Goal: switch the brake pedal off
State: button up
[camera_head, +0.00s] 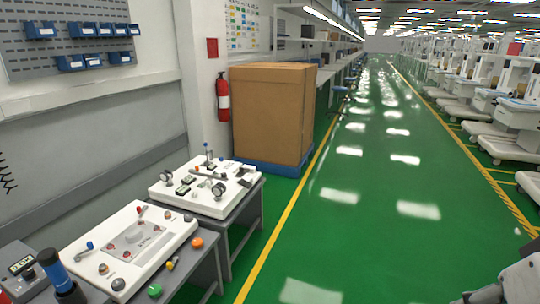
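No brake pedal can be made out in this view. Several white carts on wheeled bases (490,147) stand in a row along the right side. They are far off or cut by the picture edge, and any pedals on their bases are too small to tell. White and dark parts of my own arm show at the bottom right corner. My gripper itself does not show.
Two low benches with white panels (130,243) (205,187) stand at the left wall. A large cardboard box (265,112) sits on a blue pallet, beside a red extinguisher (223,97). The green floor aisle (375,180) between yellow lines is clear.

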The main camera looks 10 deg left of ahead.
aim_at(246, 184)
jog(key=i+j+u, duration=0.15)
jog(key=i+j, duration=0.2)
jog(key=i+j+u, duration=0.1)
jog(key=i+j, duration=0.2)
jog(key=i, duration=0.2)
jog(key=i+j+u, duration=0.15)
jog(key=i, duration=0.35)
jog(key=i+j+u, duration=0.15)
jog(key=i+j, duration=0.2)
jog(key=i+j+u, duration=0.1)
jog(key=i, duration=0.5)
jog(key=k+l+u, duration=0.1)
jog(key=k+l, duration=0.15)
jog(key=k, duration=0.2)
jog(key=k+l+u, duration=0.15)
jog(key=k, duration=0.3)
jog(key=u, duration=2.25)
jog(key=z, duration=2.05)
